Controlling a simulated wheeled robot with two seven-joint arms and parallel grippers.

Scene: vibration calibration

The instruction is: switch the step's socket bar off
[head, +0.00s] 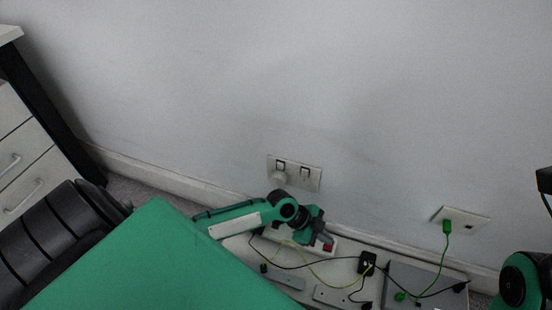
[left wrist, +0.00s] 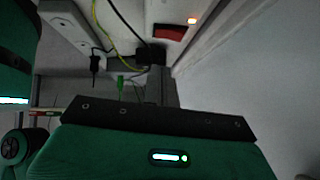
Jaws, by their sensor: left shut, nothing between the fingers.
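The white socket bar (head: 348,247) lies along the foot of the wall, with a red rocker switch (head: 328,247) near its right end. My left gripper (head: 325,239) is shut and empty, right over the switch end of the bar. Its fingers (left wrist: 160,84) point toward the bar in the left wrist view. I cannot tell whether they touch the switch. My right gripper is not in view.
A black plug adapter (head: 367,262), yellow and black cables and pale strips (head: 340,298) lie around the bar. A green cable runs from a wall socket (head: 462,219) to a grey box (head: 420,284). A double wall socket (head: 295,172) is above. Drawers (head: 22,160) stand left.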

